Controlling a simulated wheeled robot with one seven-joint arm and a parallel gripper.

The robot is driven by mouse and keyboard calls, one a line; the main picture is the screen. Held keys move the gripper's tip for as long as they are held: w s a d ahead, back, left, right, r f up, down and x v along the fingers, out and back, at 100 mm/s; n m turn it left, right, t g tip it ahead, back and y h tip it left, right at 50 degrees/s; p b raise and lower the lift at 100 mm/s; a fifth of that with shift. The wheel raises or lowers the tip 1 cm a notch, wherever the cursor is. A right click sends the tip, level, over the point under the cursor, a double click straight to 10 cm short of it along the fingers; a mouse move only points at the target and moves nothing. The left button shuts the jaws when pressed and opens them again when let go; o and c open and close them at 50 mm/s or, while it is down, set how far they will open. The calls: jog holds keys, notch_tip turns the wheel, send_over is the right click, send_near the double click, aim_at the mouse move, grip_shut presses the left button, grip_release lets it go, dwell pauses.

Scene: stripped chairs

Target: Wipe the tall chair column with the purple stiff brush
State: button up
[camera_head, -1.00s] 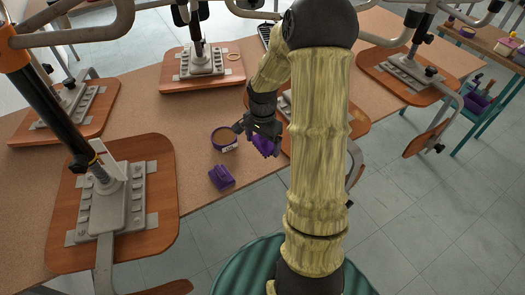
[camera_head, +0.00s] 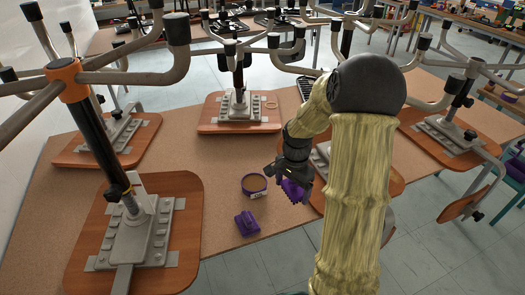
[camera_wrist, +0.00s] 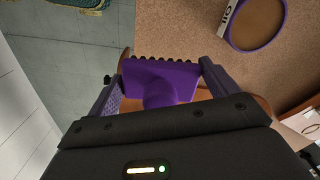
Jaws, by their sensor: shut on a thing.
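My gripper (camera_head: 284,174) is shut on a purple brush (camera_head: 294,191) and holds it near the table's front edge, left of my arm. In the wrist view the brush (camera_wrist: 160,80) sits between the two fingers, with a row of dark bristles or teeth along its far edge. The tallest chair column (camera_head: 92,130) stands at the left. It is black, with an orange collar (camera_head: 66,74) at the top and a grey base plate on a wooden seat (camera_head: 185,225). My gripper is well to its right, apart from it.
A purple round tin (camera_head: 254,186) with a white label and a purple block-like object (camera_head: 247,224) lie between the column and my gripper. Other upturned chair seats (camera_head: 210,115) with columns and grey arms stand around the brown table (camera_head: 225,170). Grey arms spread overhead.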

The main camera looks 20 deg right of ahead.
jog(key=w+a+f+n, duration=0.1)
jog(key=w+a+n, duration=0.1)
jog(key=a+n, duration=0.1)
jog(key=w+a+f+n, duration=0.2)
jog(key=w+a+n, duration=0.1)
jog(key=a, duration=0.2)
jog(key=w+a+f+n, duration=0.2)
jog(key=w+a+n, duration=0.1)
jog(key=a, duration=0.1)
jog(key=shift+w+a+f, duration=0.15)
jog(key=shift+f, duration=0.05)
jog(key=shift+w+a+f+n, duration=0.1)
jog(key=shift+w+a+n, duration=0.1)
jog(key=shift+a+n, duration=0.2)
